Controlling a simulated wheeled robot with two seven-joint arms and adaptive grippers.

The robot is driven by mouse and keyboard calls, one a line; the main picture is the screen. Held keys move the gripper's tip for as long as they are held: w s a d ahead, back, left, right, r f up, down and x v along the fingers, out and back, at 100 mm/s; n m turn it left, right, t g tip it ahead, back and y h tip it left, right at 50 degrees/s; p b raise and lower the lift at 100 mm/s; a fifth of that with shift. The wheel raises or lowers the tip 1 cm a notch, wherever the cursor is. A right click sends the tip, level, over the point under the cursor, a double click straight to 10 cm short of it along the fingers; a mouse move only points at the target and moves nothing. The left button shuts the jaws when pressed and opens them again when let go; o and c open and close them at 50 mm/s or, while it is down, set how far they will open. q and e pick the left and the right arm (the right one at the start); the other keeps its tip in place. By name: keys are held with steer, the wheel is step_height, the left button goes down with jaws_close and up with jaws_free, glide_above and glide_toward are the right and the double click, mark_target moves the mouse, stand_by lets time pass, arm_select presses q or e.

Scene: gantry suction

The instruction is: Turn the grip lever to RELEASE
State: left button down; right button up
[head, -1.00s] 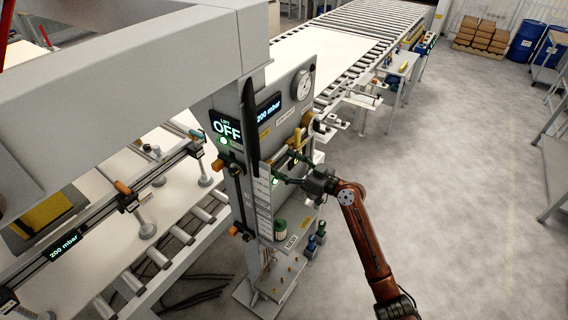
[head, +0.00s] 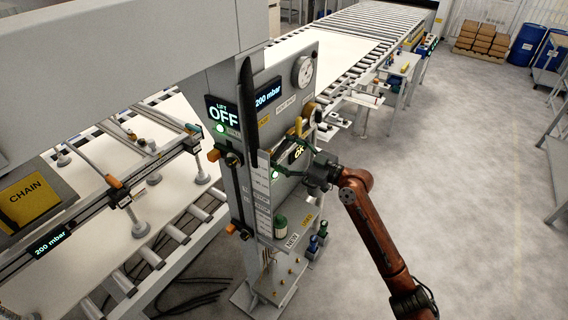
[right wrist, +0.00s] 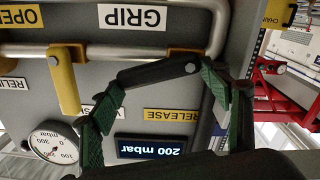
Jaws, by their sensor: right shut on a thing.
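The grip lever (right wrist: 155,73) is a dark bar with a round pivot bolt near its right end in the right wrist view. That view shows the panel upside down. My right gripper (right wrist: 162,85) has its green fingertips at either end of the bar and is shut on it. The GRIP label (right wrist: 132,18) and a yellow RELEASE label (right wrist: 172,115) lie on the panel on opposite sides of the bar. In the head view, my right gripper (head: 293,160) is at the control column (head: 287,75), partly hiding the lever there. My left gripper is not in view.
A yellow lever (right wrist: 65,82) sits beside the dark bar, and a metal rail (right wrist: 150,50) runs behind both. The pressure gauge (right wrist: 54,147) and 200 mbar display (right wrist: 155,146) are close by. The LIFT display (head: 224,115) reads OFF. Open floor (head: 450,200) lies to the right.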

mark_target(276, 155)
steer(key=n+b, duration=0.3)
steer(key=b, duration=0.2)
steer(key=s+n+b, duration=0.1)
steer(key=n+b, duration=0.1)
steer(key=shift+a+r+n+b, duration=0.3)
steer(key=shift+a+b, duration=0.05)
steer(key=shift+b, duration=0.05)
steer(key=shift+s+a+r+n+b, duration=0.15)
steer(key=shift+s+n+b, duration=0.1)
steer(key=shift+n+b, duration=0.55)
steer(key=shift+s+a+r+n+b, duration=0.15)
steer(key=shift+s+n+b, duration=0.2)
steer(key=shift+n, duration=0.65)
steer(key=shift+s+a+r+n, duration=0.1)
steer(key=shift+s+a+n, duration=0.05)
steer(key=shift+n, duration=0.65)
steer(key=shift+s+a+n, duration=0.15)
steer(key=shift+s+n, duration=0.1)
steer(key=shift+n, duration=0.6)
steer(key=shift+s+a+n, duration=0.15)
steer(key=shift+s+n, duration=0.1)
steer(key=shift+n, duration=0.6)
steer(key=o, duration=1.7)
